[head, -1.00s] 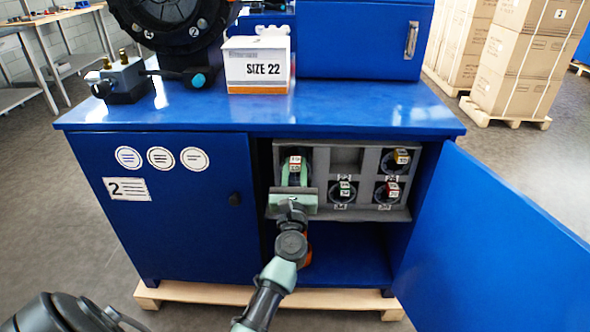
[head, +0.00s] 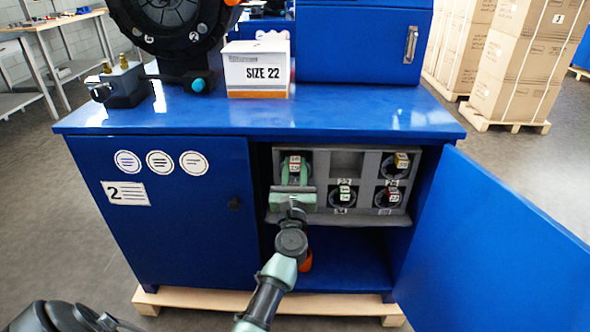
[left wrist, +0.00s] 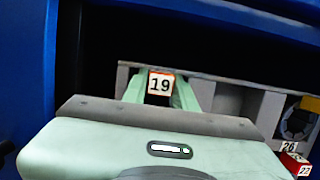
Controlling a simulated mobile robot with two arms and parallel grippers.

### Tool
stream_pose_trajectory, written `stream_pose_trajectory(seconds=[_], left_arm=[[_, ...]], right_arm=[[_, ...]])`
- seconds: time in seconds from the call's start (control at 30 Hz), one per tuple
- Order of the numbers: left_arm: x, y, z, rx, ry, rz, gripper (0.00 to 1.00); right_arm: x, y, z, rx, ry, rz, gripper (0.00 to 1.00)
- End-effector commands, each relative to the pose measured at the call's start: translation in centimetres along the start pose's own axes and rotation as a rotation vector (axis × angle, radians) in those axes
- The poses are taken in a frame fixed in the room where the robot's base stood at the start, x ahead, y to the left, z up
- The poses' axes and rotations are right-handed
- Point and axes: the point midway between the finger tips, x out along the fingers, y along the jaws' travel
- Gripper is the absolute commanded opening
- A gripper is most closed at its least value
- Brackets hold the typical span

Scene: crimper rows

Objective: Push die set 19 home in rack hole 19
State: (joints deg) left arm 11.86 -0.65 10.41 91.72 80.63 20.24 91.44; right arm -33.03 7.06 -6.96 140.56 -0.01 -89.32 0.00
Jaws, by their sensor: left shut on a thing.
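Die set 19 shows as a small tag reading 19 (left wrist: 161,83) in the left wrist view, with an orange top edge. It sits at the upper left hole of the grey rack (head: 345,216) inside the open cabinet bay. My left gripper (head: 294,172) is shut on the die set, with its pale green fingers on either side of the tag. The gripper hides most of the die set and the hole, so I cannot tell how deep it sits. My right gripper does not show clearly in any view.
Other die sets stand in the rack: a yellow-tagged one (head: 401,161) upper right, a green-tagged one (head: 345,193) lower middle, a red-tagged one (head: 392,195) lower right. The open blue door (head: 495,240) bounds the right side. A SIZE 22 box (head: 257,70) stands on top.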

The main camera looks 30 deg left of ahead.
Motion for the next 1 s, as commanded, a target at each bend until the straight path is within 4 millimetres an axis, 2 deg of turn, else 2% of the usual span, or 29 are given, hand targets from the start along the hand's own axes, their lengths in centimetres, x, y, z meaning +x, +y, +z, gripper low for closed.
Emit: stream_pose_trajectory(seconds=[0.03, 0.4, 1.0], left_arm=[[0.3, 0.0, 0.7, -0.001, -0.013, 0.001, 0.00], [1.1, 0.0, 0.5, -0.001, -0.013, 0.001, 0.00], [2.2, 0.0, 0.2, -0.001, -0.013, 0.001, 0.00]], right_arm=[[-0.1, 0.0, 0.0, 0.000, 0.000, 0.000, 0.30], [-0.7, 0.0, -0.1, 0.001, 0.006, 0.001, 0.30], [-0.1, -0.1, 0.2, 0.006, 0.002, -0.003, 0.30]])
